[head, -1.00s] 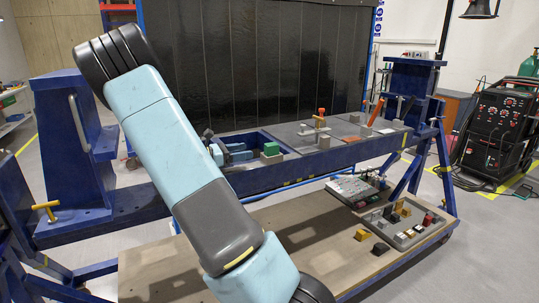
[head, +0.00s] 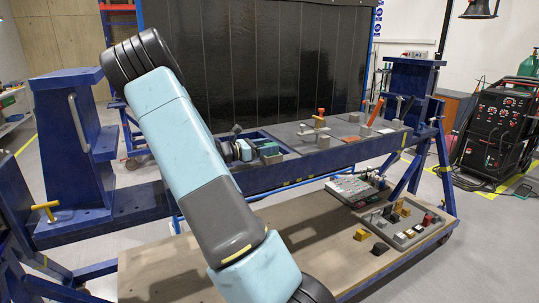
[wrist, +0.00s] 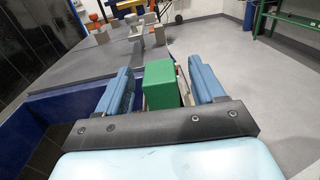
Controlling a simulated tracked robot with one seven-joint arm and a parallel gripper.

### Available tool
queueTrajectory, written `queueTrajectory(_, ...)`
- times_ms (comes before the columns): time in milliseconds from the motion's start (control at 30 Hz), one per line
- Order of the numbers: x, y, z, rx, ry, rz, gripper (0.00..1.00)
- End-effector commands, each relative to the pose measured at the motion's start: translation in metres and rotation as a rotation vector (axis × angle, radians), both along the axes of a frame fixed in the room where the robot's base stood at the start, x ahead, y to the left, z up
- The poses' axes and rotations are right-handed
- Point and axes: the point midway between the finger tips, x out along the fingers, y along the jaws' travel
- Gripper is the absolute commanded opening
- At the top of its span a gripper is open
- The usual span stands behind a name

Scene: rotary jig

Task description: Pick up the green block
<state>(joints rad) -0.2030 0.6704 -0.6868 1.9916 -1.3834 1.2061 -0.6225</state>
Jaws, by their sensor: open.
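The green block (wrist: 163,86) stands between the two blue fingers of my gripper (wrist: 161,78) in the wrist view. The fingers are open, one on each side of the block, with a narrow gap at each side. In the head view my gripper (head: 258,150) is over the blue tray section of the jig, at the block's place. There the fingers hide most or all of the green block.
The jig's grey plate (head: 292,133) carries an orange-topped clamp (head: 320,121) and a tan block (head: 323,142) to the right. The blue jig beam (head: 310,167) runs below. A lower wooden shelf (head: 330,228) holds a tray of small parts (head: 405,228).

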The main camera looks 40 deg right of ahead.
Motion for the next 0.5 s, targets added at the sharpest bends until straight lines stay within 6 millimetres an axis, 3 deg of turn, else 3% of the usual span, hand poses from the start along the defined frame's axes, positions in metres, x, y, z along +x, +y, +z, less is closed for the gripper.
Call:
queueTrajectory(233, -0.008, -0.032, 0.001, 0.0, 0.001, -0.001, 0.68)
queueTrajectory(500, -0.009, -0.036, 0.001, 0.001, 0.0, 0.0, 0.68)
